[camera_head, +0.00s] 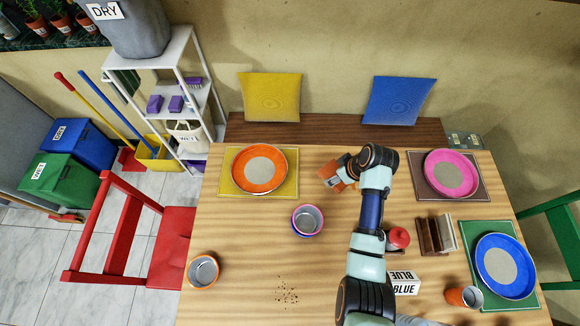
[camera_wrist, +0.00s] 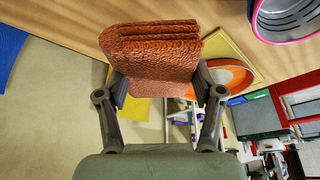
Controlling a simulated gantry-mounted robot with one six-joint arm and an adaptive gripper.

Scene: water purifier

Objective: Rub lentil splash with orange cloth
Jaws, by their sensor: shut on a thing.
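The orange cloth (camera_wrist: 155,55) is folded and pinched between the two fingers of my gripper (camera_wrist: 160,88) in the wrist view. In the head view my gripper (camera_head: 343,176) holds the cloth (camera_head: 331,173) above the far middle of the table, just right of the orange plate. The lentil splash (camera_head: 287,295) is a small scatter of dark specks on the bare wood near the table's front edge, well away from the cloth. It is not seen in the wrist view.
A pink-rimmed bowl (camera_head: 307,219) stands mid-table, between the cloth and the splash. An orange cup (camera_head: 203,270) is left of the splash. Wood around the splash is clear.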

